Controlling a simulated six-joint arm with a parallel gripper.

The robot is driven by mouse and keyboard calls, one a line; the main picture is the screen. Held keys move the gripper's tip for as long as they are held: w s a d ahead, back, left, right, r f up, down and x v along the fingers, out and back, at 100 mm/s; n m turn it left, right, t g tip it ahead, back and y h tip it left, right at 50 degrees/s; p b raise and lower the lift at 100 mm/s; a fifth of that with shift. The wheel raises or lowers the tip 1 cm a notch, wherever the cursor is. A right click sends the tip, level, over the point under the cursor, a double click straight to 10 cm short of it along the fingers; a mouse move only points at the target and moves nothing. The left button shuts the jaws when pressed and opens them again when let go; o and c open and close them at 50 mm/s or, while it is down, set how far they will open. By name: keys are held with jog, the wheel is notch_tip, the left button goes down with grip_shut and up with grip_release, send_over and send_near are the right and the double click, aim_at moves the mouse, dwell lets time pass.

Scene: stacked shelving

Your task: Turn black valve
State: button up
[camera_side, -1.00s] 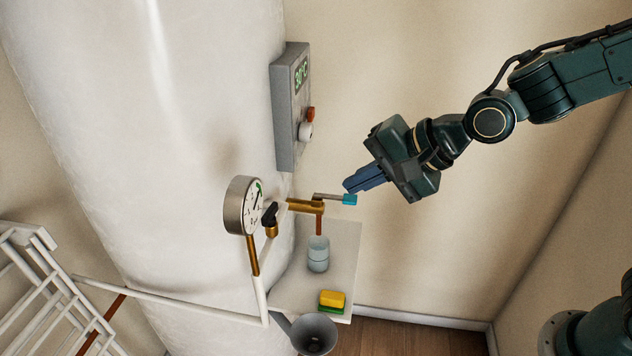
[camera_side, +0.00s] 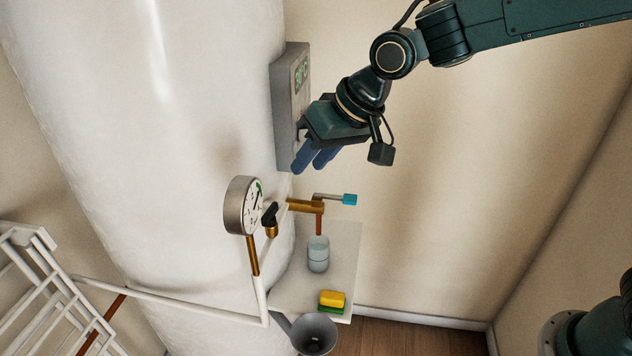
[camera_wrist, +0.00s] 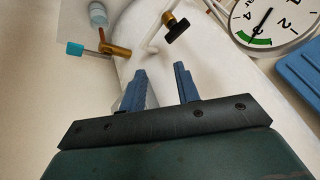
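The black valve (camera_side: 269,214) is a small dark handle on a brass fitting, just right of the round pressure gauge (camera_side: 241,206). In the wrist view the black valve (camera_wrist: 177,29) is at the top, beyond my fingertips, and the gauge (camera_wrist: 275,20) is at the top right. My gripper (camera_side: 306,171) is above and to the right of the valve, apart from it. Its two blue fingers point down and left. In the wrist view my gripper (camera_wrist: 160,72) has its fingers spread, with nothing between them.
A brass tap with a blue-tipped lever (camera_side: 349,199) stands right of the valve. A grey control box (camera_side: 287,120) is on the tank (camera_side: 180,130), close behind my gripper. White pipes run beneath the gauge.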

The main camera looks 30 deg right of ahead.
jog(key=w+a+r+n+g+h, duration=0.1)
jog(key=w+a+n, duration=0.1)
jog(key=n, duration=0.4)
notch_tip(320, 180, up, 5)
jog(key=n+g+h, duration=0.3)
jog(key=n+g, duration=0.1)
jog(key=n, duration=1.4)
send_over(271, 207)
jog(key=shift+f, duration=0.2)
jog(key=shift+f, duration=0.1)
notch_tip(271, 207, down, 14)
jog(key=shift+r, duration=0.15)
grip_shut()
